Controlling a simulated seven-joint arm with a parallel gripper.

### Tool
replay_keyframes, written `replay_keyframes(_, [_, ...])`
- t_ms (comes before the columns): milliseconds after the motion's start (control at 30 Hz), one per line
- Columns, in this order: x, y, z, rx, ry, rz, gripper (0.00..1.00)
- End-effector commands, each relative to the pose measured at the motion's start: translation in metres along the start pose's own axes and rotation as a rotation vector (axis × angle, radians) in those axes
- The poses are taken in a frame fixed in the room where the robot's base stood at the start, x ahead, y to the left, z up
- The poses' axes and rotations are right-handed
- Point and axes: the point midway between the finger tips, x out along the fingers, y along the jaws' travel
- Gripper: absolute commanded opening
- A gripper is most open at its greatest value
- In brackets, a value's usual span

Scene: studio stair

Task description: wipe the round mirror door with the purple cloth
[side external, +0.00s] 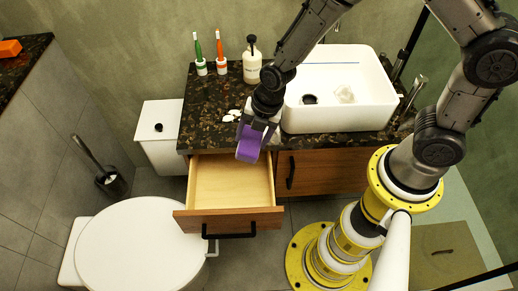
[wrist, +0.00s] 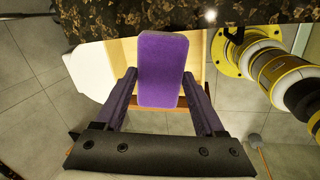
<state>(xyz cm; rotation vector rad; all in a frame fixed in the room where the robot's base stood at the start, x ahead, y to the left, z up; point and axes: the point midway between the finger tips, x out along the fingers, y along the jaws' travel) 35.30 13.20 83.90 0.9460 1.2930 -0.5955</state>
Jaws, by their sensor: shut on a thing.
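The purple cloth (side external: 249,147) looks like a thick folded block. My gripper (side external: 256,128) is shut on it, holding it at the front edge of the dark stone counter, above the open drawer. In the wrist view the cloth (wrist: 162,70) stands between the two fingers of my gripper (wrist: 163,98) and hides part of the drawer behind it. I cannot make out a round mirror door in either view.
The wooden drawer (side external: 190,216) is pulled out and looks empty. The counter (side external: 200,108) carries a white basin (side external: 300,118), a soap bottle (side external: 252,62), two toothbrushes (side external: 221,55) and small white pieces (side external: 229,116). A toilet (side external: 140,245) stands at left.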

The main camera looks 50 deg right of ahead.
Motion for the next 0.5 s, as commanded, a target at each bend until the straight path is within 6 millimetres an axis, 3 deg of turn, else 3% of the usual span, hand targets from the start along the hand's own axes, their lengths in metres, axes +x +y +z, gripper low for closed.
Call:
replay_keyframes(300, [-0.052,0.039,0.043,0.148,-0.055,0.197,0.27])
replay_keyframes(500, [-0.084,0.053,0.068,0.231,-0.101,0.315,0.27])
